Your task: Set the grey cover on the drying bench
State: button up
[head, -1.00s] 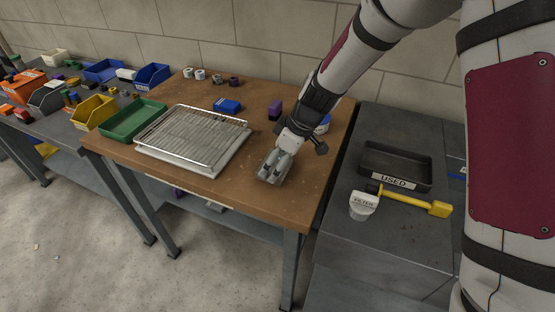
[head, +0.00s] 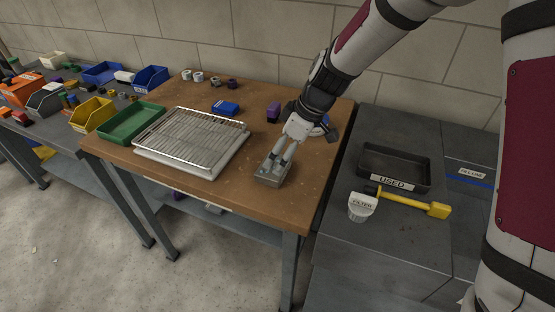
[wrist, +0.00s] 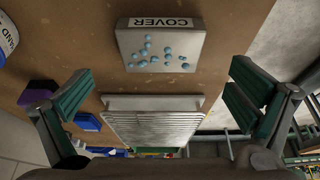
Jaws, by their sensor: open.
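The grey cover (head: 268,180) lies flat on the brown bench top (head: 230,192), near its front right part. In the wrist view the cover (wrist: 160,48) shows a COVER label and several blue drops on its face. My gripper (head: 279,160) is just above and behind the cover in the head view. In the wrist view my gripper (wrist: 165,90) has its two fingers spread wide, with nothing between them. The cover is ahead of the fingertips and seems apart from them. No sign in view names the drying bench.
A wire rack on a pale tray (head: 187,165) stands left of the cover. A green tray (head: 130,122), blue box (head: 227,108) and purple block (head: 273,112) share the bench. On the grey bench at right are a USED tray (head: 400,165), FILTER cup (head: 361,207) and yellow-handled tool (head: 410,201).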

jog(key=s+d+r+m+h, duration=0.1)
jog(key=s+d+r, duration=0.25)
jog(key=r, duration=0.25)
jog(key=s+d+r+m, duration=0.2)
jog(key=s+d+r, duration=0.15)
jog(key=r, duration=0.25)
jog(key=s+d+r+m+t+h, duration=0.1)
jog(key=s+d+m, duration=0.4)
jog(key=s, duration=0.6)
jog(key=s+d+r+m+t+h, duration=0.1)
jog(key=s+d+r+m+h, duration=0.1)
jog(key=s+d+r+m, duration=0.2)
jog(key=s+d+m, duration=0.2)
jog(key=s+d, duration=0.2)
jog(key=s, duration=0.2)
jog(key=shift+s+d, duration=0.25)
jog(key=shift+s, duration=0.1)
jog(key=shift+r, duration=0.1)
jog(key=shift+r+t+p, duration=0.3)
jog(key=shift+r, duration=0.1)
